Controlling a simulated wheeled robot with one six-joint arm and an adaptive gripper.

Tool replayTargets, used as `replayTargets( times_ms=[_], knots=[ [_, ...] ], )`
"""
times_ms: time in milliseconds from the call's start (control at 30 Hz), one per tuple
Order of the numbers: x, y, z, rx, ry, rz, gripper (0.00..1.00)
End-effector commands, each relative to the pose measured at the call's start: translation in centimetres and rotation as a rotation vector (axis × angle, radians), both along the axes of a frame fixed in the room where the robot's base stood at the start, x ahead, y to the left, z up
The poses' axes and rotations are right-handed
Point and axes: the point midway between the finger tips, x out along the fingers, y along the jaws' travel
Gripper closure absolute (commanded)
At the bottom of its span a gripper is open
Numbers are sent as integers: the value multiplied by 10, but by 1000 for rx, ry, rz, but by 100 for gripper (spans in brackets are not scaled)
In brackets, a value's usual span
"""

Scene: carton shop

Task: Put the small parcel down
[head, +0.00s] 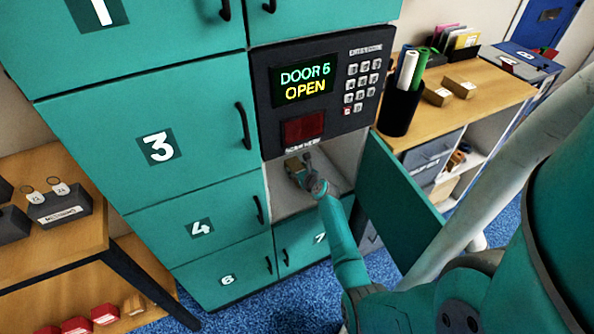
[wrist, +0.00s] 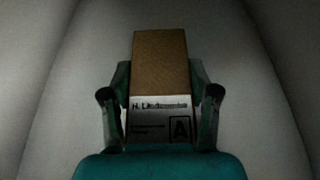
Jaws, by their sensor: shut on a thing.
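The small parcel (wrist: 160,68) is a brown box with a white label bearing a name and a boxed letter A. My gripper (wrist: 160,98) is shut on it, one finger on each side. In the head view my gripper (head: 302,172) reaches into the open locker compartment (head: 340,153) below the screen, and the parcel (head: 293,164) shows only in small part there. The compartment has pale inner walls. Whether the parcel touches the compartment floor I cannot tell.
The open teal door (head: 397,187) stands to the right of my arm. The screen (head: 306,83) reads DOOR 5 OPEN. Doors 3 (head: 158,146), 4 (head: 200,228) and 6 (head: 227,280) are shut. A wooden desk (head: 492,88) with small boxes stands at the right.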

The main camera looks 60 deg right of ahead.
Motion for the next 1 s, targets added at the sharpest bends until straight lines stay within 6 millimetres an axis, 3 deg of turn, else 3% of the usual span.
replayTargets(
  times_ms=[500, 533, 600, 1000],
  knots=[
    [4, -3, -11, -2, -1, 0, 91],
    [4, -2, -11, -1, 0, 0, 33],
    [4, -2, -11, -1, 0, 0, 15],
    [4, -2, -8, -1, 0, 0, 15]
  ],
)
